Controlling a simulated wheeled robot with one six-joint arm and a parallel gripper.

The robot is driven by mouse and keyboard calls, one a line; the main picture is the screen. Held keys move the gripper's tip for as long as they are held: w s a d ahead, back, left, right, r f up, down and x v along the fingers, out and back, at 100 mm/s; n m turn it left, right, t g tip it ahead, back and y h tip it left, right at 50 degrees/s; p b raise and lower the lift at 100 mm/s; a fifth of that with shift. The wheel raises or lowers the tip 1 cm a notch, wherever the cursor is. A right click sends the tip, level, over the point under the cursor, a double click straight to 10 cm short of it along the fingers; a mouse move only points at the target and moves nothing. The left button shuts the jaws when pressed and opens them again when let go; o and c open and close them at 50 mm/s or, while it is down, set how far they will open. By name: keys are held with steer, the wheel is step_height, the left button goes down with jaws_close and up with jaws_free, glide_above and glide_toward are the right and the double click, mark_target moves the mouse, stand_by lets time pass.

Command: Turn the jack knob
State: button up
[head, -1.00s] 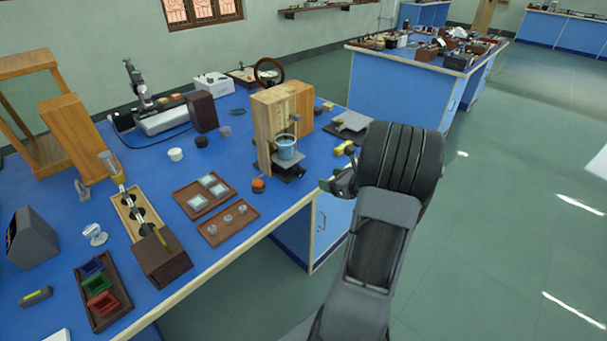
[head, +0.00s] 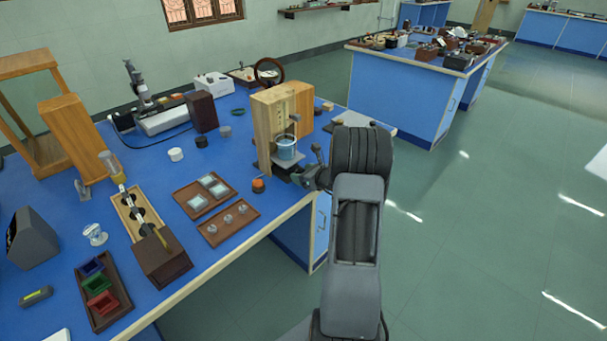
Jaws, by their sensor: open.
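A small dark lab jack (head: 279,173) stands at the foot of a wooden upright stand (head: 262,135) near the bench's front edge. I cannot make out the jack's knob; my gripper and wrist cover that side.
A small orange-topped round object (head: 258,185) sits left of the jack. Two brown trays (head: 207,207) with glass pieces lie further left. A grey plate (head: 381,128) lies behind my wrist. Open floor lies right of the blue bench (head: 200,165).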

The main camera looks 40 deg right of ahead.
steer(key=shift+c, duration=0.3)
steer(key=c, duration=0.9)
steer(key=shift+o, duration=0.2)
steer(key=f+b, duration=0.1)
steer(key=b, duration=0.2)
steer(key=shift+n+h, duration=0.3)
steer(key=shift+n+b, duration=0.3)
steer(key=shift+b, duration=0.8)
steer(key=n+h+b, duration=0.1)
steer(key=b, duration=0.3)
steer(key=shift+a+b, duration=0.1)
steer(key=shift+b, duration=0.2)
steer(key=shift+r+n+t+h+b, duration=0.3)
steer(key=shift+r+n+h+b, duration=0.15)
steer(key=shift+b, duration=0.65)
steer(key=o, duration=0.9)
